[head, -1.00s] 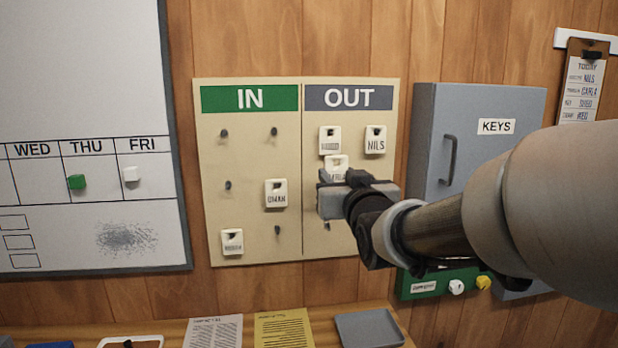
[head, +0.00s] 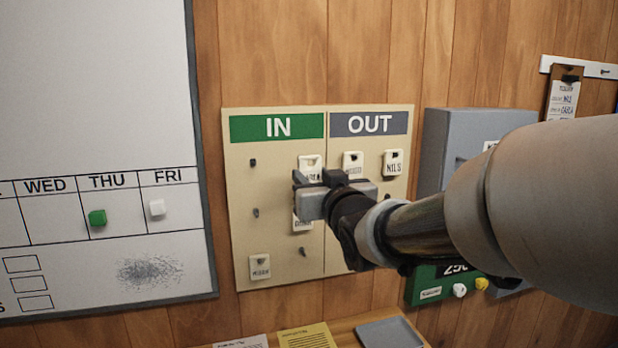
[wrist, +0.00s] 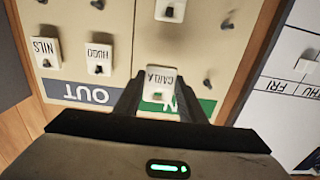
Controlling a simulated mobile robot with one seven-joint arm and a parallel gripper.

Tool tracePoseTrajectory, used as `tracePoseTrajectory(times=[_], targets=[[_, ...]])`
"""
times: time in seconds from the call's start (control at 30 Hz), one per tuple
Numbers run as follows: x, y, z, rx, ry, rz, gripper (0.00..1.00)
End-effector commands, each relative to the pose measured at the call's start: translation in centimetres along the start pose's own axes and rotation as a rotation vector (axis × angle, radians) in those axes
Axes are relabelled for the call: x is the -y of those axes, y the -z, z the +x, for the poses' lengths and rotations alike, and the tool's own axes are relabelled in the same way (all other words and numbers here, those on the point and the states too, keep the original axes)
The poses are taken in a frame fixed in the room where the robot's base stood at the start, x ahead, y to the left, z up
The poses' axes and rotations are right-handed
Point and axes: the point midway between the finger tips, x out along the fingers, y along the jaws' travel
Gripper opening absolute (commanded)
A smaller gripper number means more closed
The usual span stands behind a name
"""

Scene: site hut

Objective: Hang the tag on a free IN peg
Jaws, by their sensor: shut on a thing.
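My gripper (head: 315,178) is shut on the white CARLA tag (head: 310,162). The tag is at the top right peg position of the IN half of the board (head: 238,185). In the wrist view the CARLA tag (wrist: 160,80) sits between the fingers, its dark hole toward the IN header. I cannot tell whether the peg is through the hole. Bare IN pegs are the top left peg (head: 253,163), the middle left peg (head: 255,213) and the bottom right peg (head: 302,252). Other tags hang at middle right (head: 302,222) and bottom left (head: 260,267).
The HUGO tag (head: 352,164) and NILS tag (head: 393,163) hang on the OUT half, close right of my gripper. A grey key cabinet (head: 450,150) stands out at the right. A whiteboard (head: 100,90) is at the left. A shelf with papers (head: 305,338) runs below.

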Motion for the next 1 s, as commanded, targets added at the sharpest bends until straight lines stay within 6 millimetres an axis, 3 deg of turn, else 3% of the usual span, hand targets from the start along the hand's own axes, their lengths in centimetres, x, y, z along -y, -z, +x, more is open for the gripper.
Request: tracePoseTrajectory(times=[0.27,1.0], targets=[[0.1,0.0,0.6,0.0,0.003,0.0,0.2],[0.1,-0.5,4.7,-0.001,0.003,0.0,0.2]])
